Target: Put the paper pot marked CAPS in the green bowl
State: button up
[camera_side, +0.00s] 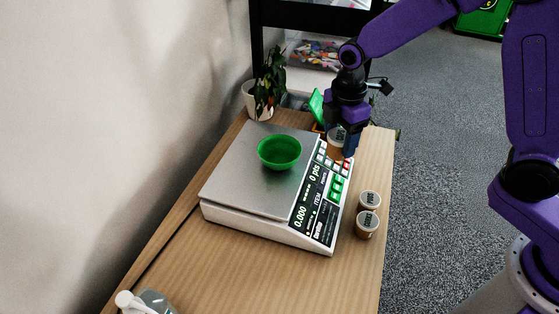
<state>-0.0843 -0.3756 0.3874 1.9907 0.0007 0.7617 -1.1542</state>
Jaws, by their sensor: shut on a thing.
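My gripper (342,132) is at the far right corner of the scale and is shut on a paper pot (336,136) with a pale lid. The marking on its lid is too small to read. The green bowl (279,152) sits on the scale's metal plate, to the left of my gripper, and looks empty. Two more paper pots with pale lids, one farther back (369,200) and one nearer (366,224), stand on the table right of the scale. Their markings are also too small to read.
The scale (252,182) with its button panel stands on the wooden table (300,277). A potted plant (268,85) stands behind it. A white bottle (147,301) is at the near left edge. A wall borders the left side.

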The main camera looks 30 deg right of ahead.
aim_at(328, 136)
jog(key=a+r, duration=0.1)
jog(key=w+a+r, duration=0.1)
jog(key=shift+a, duration=0.3)
jog(key=w+a+f, duration=0.1)
jog(key=w+f, duration=0.1)
jog(key=w, duration=0.1)
jog(key=w+a+f, duration=0.2)
jog(key=w+f, duration=0.1)
jog(key=w, duration=0.1)
jog(key=w+a+f, duration=0.2)
jog(key=w+f, duration=0.1)
jog(key=w, duration=0.1)
jog(key=shift+w+f, duration=0.1)
jog(key=shift+w, duration=0.15)
jog(key=shift+w+a+f, duration=0.25)
jog(key=shift+w+f, duration=0.35)
jog(key=shift+f, duration=1.7)
jog(key=shift+f, duration=0.1)
